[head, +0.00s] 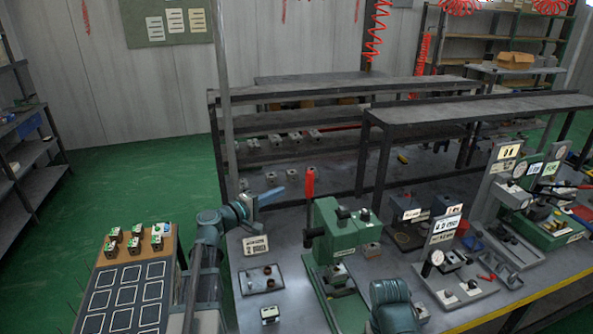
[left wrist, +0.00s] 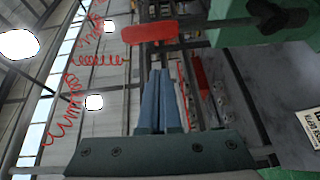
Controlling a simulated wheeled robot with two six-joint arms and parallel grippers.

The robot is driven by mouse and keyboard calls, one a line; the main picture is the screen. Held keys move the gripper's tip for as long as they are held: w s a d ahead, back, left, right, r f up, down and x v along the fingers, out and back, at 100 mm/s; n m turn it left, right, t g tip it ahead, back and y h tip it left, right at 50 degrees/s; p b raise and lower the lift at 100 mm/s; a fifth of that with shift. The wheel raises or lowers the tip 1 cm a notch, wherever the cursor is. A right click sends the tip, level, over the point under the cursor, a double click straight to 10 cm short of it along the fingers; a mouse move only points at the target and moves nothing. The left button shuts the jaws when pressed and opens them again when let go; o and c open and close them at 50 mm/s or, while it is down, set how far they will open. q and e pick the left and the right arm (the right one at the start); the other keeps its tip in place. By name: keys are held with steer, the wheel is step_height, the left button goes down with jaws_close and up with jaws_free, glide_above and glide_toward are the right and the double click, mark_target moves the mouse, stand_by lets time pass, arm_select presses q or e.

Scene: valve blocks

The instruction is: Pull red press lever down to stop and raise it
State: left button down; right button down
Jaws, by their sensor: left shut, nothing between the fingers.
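The red press lever (head: 310,186) stands upright at the left side of the green press (head: 336,236) in the head view. My left gripper (head: 282,192) is just left of the lever, its blue fingers shut, empty and pointing towards it, apart from it. In the left wrist view, the red lever grip (left wrist: 150,33) lies beyond the fingertips (left wrist: 160,72), and part of the green press (left wrist: 262,25) shows at the upper right. My right gripper is not in view.
A tray (head: 262,282) with small parts lies left of the press. A small block (head: 270,314) stands in front of it. Other fixtures (head: 444,250) and gauges crowd the bench to the right. A side table (head: 100,265) with several valve blocks is at the left.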

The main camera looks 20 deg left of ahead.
arm_select(q)
steer(key=w+d+r, duration=0.1)
steer(key=w+d, duration=0.1)
steer(key=w, duration=0.7)
steer(key=shift+n+t+y, duration=0.3)
steer(key=shift+n+t, duration=0.1)
steer(key=s+d, duration=0.2)
steer(key=d, duration=0.1)
steer(key=shift+s+d, duration=0.1)
steer(key=shift+s, duration=0.15)
